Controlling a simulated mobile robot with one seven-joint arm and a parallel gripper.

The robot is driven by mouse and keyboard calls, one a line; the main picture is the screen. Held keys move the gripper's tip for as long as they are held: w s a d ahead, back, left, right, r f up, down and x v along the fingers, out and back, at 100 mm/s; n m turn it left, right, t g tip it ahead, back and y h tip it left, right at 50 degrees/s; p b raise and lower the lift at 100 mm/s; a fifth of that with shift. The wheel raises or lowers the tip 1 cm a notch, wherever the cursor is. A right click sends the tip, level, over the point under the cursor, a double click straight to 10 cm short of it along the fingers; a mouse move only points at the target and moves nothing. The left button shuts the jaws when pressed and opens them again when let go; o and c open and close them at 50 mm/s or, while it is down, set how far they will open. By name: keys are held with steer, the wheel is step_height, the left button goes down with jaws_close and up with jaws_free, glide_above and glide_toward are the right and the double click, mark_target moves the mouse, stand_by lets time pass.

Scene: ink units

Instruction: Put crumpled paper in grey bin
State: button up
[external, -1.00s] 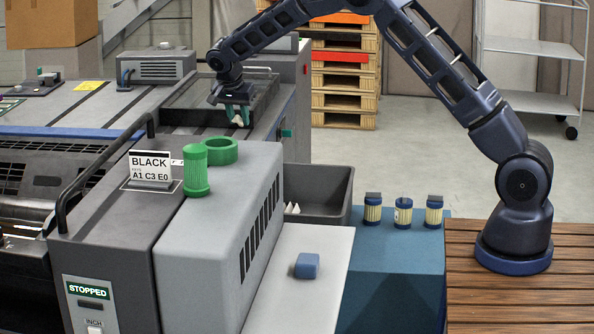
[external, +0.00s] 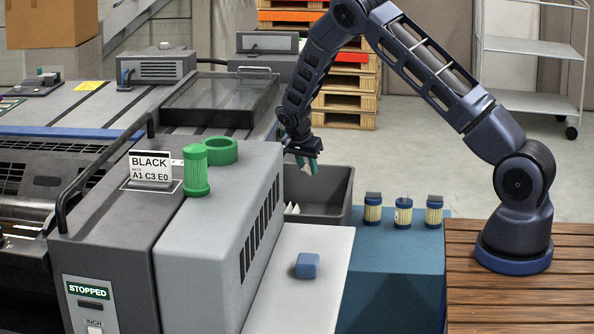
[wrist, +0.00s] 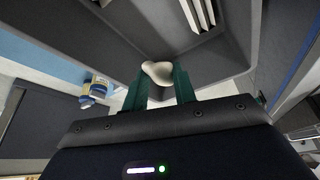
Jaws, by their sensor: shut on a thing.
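My gripper (external: 307,165) is shut on a small white crumpled paper (external: 307,168) and holds it above the grey bin (external: 340,205), near the bin's far side. In the wrist view the crumpled paper (wrist: 158,72) sits between the green fingertips of my gripper (wrist: 160,85). The grey bin (wrist: 245,50) spreads out beneath it there. White pointed pieces (external: 291,208) lie inside the bin, and they also show in the wrist view (wrist: 198,12). Part of the bin is hidden behind the grey machine housing.
The grey housing (external: 225,200) with a green cylinder (external: 195,170) and green ring (external: 220,150) stands left of the bin. A blue block (external: 307,265) lies on the pale surface in front. Several small jars (external: 403,213) stand on the blue cabinet to the right.

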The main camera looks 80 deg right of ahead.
step_height(320, 180, down, 18)
steer(key=shift+r, duration=0.1)
stand_by(0.5)
steer(key=o, duration=0.9)
steer(key=shift+o, duration=0.2)
